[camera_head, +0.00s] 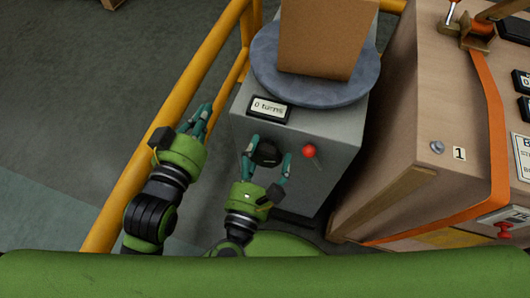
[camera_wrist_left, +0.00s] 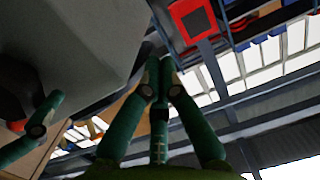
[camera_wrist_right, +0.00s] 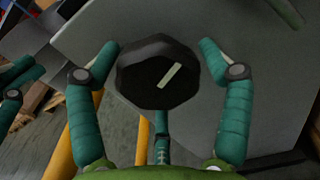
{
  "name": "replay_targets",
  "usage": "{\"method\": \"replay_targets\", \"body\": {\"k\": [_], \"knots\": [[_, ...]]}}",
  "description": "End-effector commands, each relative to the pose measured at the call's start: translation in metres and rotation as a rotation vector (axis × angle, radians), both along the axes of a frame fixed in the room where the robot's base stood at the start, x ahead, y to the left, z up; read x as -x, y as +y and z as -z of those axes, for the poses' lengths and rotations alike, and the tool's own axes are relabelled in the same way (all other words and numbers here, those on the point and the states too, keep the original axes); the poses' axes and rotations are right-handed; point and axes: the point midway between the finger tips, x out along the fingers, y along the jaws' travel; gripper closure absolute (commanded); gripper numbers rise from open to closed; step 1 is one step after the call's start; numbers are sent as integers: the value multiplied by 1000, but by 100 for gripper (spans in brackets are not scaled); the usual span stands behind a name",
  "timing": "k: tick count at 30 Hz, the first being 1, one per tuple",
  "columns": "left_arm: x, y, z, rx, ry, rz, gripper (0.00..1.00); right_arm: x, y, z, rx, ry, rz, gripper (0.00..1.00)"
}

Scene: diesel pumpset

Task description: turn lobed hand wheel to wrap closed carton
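The black lobed hand wheel (camera_head: 266,153) sits on the grey cabinet's front; in the right wrist view its face (camera_wrist_right: 150,85) carries a pale bar mark. My right gripper (camera_head: 267,166) is open, its fingers on either side of the wheel; in the right wrist view (camera_wrist_right: 160,50) gaps show between fingers and wheel. The brown carton (camera_head: 325,40) stands on a round blue-grey turntable (camera_head: 310,92); its top is cut off. A display (camera_head: 269,108) reads "0 turns". My left gripper (camera_head: 200,118) is by the yellow rail, its fingers together and empty in the left wrist view (camera_wrist_left: 160,70).
A red ball knob (camera_head: 309,151) stands on the grey cabinet (camera_head: 335,135) right of the wheel. Yellow railing (camera_head: 160,139) runs along the left. A wooden bench (camera_head: 415,130) with an orange strip, marked "1", fills the right. Grey floor lies open beyond the rail.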

Motion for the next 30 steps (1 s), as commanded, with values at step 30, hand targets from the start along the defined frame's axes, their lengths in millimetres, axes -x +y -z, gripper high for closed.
{"method": "replay_targets", "body": {"k": [30], "knots": [[27,29,74,-93,408,-61,100,-1,-1,3,-397,-123,5,63]]}}
